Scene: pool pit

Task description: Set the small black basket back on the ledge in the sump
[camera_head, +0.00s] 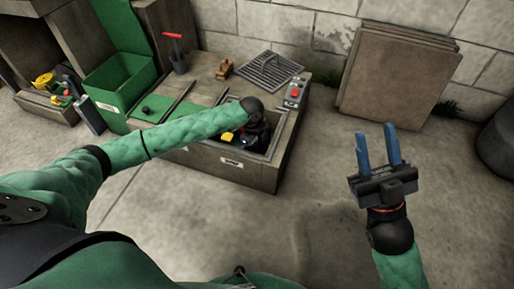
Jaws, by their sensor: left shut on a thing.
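My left arm reaches across the picture to the open sump (281,135), a sunken rectangular opening in the concrete block. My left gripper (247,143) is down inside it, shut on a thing. Its black wrist and my arm cover most of what it holds. The dark shape there looks like the small black basket, but I cannot make out its outline or whether it touches the ledge, which is also hidden. A yellow part (228,137) shows beside the gripper. My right gripper (376,136) is open and empty, blue fingers up, above the floor to the right.
A metal grate (269,69) lies on the block behind the opening, near a control box with a red button (294,93). A green bin (120,80) stands to the left. Flat panels (397,75) lean on the wall. The front floor (200,225) is clear.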

